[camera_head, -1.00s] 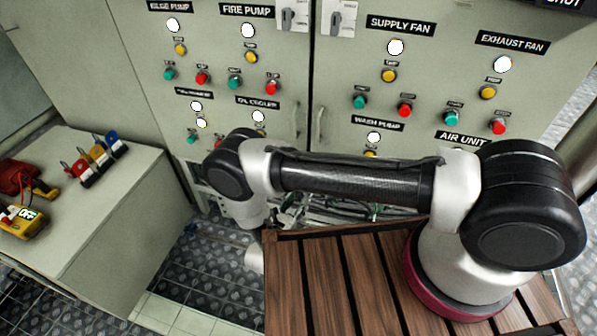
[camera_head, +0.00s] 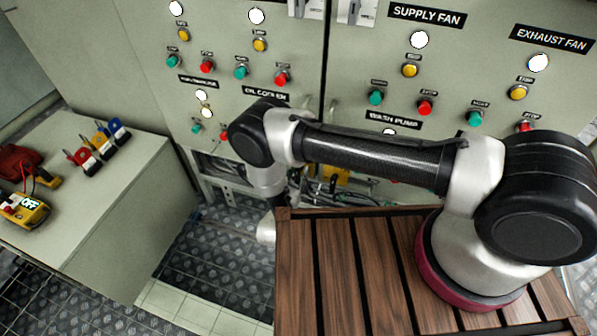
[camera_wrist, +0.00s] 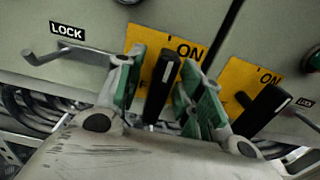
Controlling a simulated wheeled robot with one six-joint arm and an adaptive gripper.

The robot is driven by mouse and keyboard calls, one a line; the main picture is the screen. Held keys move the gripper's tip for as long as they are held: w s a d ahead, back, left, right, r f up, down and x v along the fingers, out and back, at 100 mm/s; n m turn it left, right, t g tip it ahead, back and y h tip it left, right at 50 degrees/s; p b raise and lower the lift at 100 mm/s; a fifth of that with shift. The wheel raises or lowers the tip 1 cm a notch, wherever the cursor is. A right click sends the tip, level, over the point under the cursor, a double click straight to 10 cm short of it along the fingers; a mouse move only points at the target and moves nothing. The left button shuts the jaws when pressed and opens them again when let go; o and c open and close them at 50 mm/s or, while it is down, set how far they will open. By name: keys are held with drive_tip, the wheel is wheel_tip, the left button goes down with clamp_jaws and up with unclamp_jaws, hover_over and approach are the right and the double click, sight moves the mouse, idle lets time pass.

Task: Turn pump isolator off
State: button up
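In the wrist view, two rotary isolators with yellow plates sit side by side on the grey panel. The left black handle (camera_wrist: 163,85) stands nearly upright, its tip toward the mark beside ON on its plate (camera_wrist: 190,48). The right black handle (camera_wrist: 262,110) leans up to the right on its own yellow plate (camera_wrist: 238,75). No pump name is readable on either. My gripper (camera_wrist: 166,75) is open, its green-padded fingers on either side of the left handle, with visible gaps. Part of the OFF lettering is covered. In the head view my gripper is hidden behind my arm.
A LOCK label and a metal hasp (camera_wrist: 65,52) are left of the isolators. Cables (camera_wrist: 35,110) run below. In the head view, a bench (camera_head: 120,190) at left carries padlocks (camera_head: 100,147) and a yellow meter (camera_head: 25,210). Checkered floor lies between bench and cabinet.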

clamp_jaws()
drive_tip(key=n, duration=0.4)
drive_tip(key=shift+a+n, duration=0.15)
drive_tip(key=shift+n, duration=0.25)
drive_tip(key=n, duration=0.4)
drive_tip(key=shift+w+a+f, duration=0.1)
drive_tip(key=shift+f, duration=0.05)
drive_tip(key=n, duration=0.5)
drive_tip(key=shift+a+f, duration=0.1)
drive_tip(key=shift+f, duration=0.05)
drive_tip(key=shift+f+n, duration=0.15)
drive_tip(key=shift+n, duration=1.95)
